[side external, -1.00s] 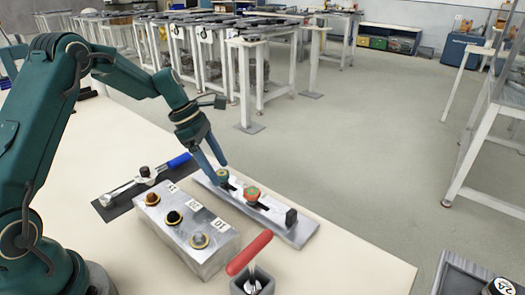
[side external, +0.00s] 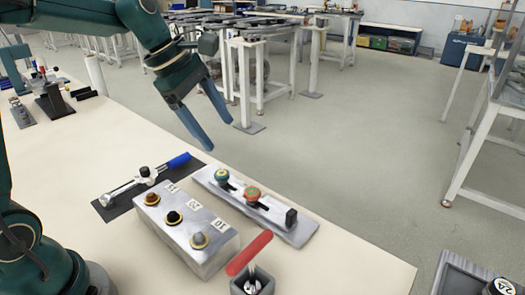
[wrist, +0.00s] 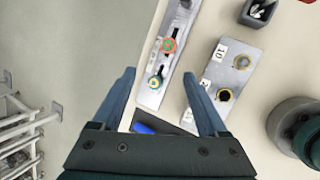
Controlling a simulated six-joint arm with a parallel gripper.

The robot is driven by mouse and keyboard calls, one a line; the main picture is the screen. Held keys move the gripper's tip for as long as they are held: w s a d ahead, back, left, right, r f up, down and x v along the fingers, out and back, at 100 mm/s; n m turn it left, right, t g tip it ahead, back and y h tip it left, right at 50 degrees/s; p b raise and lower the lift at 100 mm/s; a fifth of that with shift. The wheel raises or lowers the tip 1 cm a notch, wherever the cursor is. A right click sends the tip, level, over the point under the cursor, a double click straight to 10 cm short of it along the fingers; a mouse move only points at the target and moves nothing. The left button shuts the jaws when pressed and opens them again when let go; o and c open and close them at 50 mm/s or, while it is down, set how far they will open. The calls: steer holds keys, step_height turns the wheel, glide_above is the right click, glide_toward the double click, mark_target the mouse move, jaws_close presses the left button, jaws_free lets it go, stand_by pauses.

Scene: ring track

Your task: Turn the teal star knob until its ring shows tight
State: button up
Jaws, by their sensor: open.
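The teal knob (side external: 221,175) stands at the far left end of a grey metal plate (side external: 289,233). It also shows in the wrist view (wrist: 155,81), with yellowish-green about it; its ring is too small to read. An orange-red knob with some green (side external: 253,194) stands beside it on the plate, at a dark slot. My gripper (side external: 220,135) is open and empty, raised above the teal knob and clear of it. In the wrist view my fingers (wrist: 159,73) are spread on either side of the teal knob's position, with nothing between them but the view below.
A grey box with several round buttons (side external: 209,262) stands in front of the plate. A blue-handled tool (side external: 178,161) lies on a dark mat to the left. A red-handled tool (side external: 249,252) stands in a small holder at the front. The table's far edge runs behind the plate.

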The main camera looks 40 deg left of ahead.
steer(key=s+d+m+t+y, duration=0.1)
steer(key=s+d+m, duration=0.1)
steer(key=s+m, duration=0.5)
steer(key=s+d+m+y, duration=0.1)
steer(key=s+d+m, duration=0.1)
steer(key=s+m, duration=0.5)
steer(key=shift+s+d+r+m+t, duration=0.35)
steer(key=shift+s+m+t, duration=0.05)
steer(key=shift+s, duration=0.35)
